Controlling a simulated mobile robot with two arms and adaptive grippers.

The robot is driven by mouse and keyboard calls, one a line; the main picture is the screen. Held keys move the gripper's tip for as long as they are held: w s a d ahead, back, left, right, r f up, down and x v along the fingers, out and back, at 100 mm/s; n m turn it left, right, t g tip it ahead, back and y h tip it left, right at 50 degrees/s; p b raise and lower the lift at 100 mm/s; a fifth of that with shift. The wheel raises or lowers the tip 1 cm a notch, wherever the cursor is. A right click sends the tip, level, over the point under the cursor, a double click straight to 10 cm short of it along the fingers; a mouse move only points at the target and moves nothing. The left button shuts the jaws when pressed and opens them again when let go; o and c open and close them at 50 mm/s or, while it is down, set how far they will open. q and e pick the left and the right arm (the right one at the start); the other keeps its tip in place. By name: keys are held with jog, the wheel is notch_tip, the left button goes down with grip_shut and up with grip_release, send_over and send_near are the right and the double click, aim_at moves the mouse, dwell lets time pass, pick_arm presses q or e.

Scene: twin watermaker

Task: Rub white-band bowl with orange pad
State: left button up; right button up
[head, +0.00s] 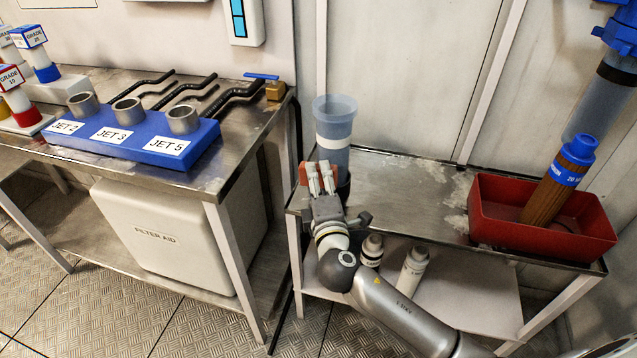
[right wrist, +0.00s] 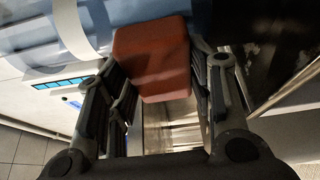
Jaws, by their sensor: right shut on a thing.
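The white-band bowl (head: 335,112) is a tall, translucent blue vessel with a white band round it. It stands upright in a dark holder at the left end of the right-hand steel table. My right gripper (head: 320,178) is in front of it, shut on the orange pad (head: 304,174). In the right wrist view the pad (right wrist: 152,58) sits between the fingers, with the blue wall of the bowl (right wrist: 215,18) right behind it. I cannot tell whether pad and bowl touch. My left gripper is not in view.
A red tray (head: 540,250) with a brown cartridge (head: 555,190) stands on the right of the steel table (head: 400,190). The table's middle is clear. White canisters (head: 412,268) stand on the lower shelf. A blue jet block (head: 140,145) is on the left table.

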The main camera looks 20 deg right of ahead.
aim_at(337, 178)
jog(key=shift+w+d, duration=0.3)
jog(key=shift+w, duration=0.1)
jog(key=shift+s+d, duration=0.35)
jog(key=shift+d, duration=0.05)
jog(key=shift+s+d+p, duration=0.2)
jog(key=shift+d+p, duration=0.1)
jog(key=shift+d, duration=0.1)
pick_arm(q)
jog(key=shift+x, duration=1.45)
pick_arm(e)
jog(key=shift+s+d, duration=0.55)
jog(key=shift+d, duration=0.35)
